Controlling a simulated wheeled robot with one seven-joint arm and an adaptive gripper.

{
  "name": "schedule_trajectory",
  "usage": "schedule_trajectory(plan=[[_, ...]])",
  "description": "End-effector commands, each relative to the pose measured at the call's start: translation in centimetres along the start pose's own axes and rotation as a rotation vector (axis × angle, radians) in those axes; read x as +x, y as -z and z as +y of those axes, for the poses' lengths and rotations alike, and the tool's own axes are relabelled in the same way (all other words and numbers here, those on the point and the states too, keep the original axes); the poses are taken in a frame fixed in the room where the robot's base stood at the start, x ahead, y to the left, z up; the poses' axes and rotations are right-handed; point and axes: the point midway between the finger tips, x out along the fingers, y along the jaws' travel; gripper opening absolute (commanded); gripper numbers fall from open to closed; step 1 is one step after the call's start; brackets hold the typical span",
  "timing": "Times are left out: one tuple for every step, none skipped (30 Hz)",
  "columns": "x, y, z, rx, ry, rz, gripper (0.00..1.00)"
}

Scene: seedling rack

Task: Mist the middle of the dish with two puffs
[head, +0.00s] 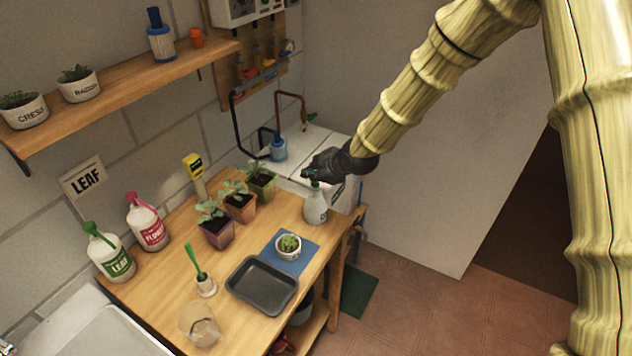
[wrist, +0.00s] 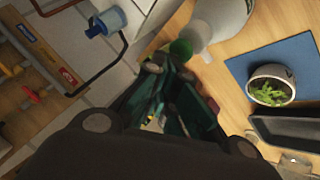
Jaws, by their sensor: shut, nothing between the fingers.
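A white spray bottle with a green head (head: 316,208) stands upright on the wooden table. It also shows at the top of the wrist view (wrist: 224,16), its green nozzle (wrist: 181,49) toward my fingers. My gripper (head: 312,174) is shut and empty, at the height of the bottle's head; it also shows in the wrist view (wrist: 178,108). I cannot tell whether it touches the head. A small white round dish with green seedlings (head: 289,246) sits on a blue mat (head: 309,240), in front of the bottle. The dish also shows in the wrist view (wrist: 272,85).
A dark empty tray (head: 262,286) lies in front of the mat. Potted seedlings (head: 216,228) stand behind it. A clear glass (head: 199,325) and a green-handled brush (head: 202,277) stand near the front.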

Motion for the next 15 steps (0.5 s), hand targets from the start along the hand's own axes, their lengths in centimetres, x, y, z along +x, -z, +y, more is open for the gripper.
schedule_trajectory(plan=[[-0.1,0.1,0.1,0.000,0.000,0.000,0.00],[-0.2,0.2,0.2,0.000,-0.001,0.000,0.00],[-0.4,0.3,0.3,0.000,-0.001,0.000,0.00],[-0.6,0.4,0.4,0.000,-0.001,0.000,0.00],[-0.7,0.5,0.5,0.000,-0.001,0.001,0.00],[-0.9,0.7,0.7,0.000,-0.001,0.000,0.00],[-1.1,0.8,0.8,0.000,-0.001,0.000,0.00],[-1.3,0.9,1.0,0.000,-0.001,0.000,0.00],[-1.5,1.1,1.1,0.000,-0.001,0.000,0.00],[-1.6,1.2,1.2,0.000,-0.001,0.000,0.00],[-1.8,1.3,1.4,0.000,-0.001,0.000,0.00],[-2.0,1.5,1.5,0.001,-0.001,0.000,0.00],[-2.2,1.6,1.6,0.001,-0.001,0.000,0.00],[-2.3,1.7,1.7,0.001,-0.001,0.000,0.00],[-2.5,1.9,1.9,0.001,-0.001,0.000,0.00]])
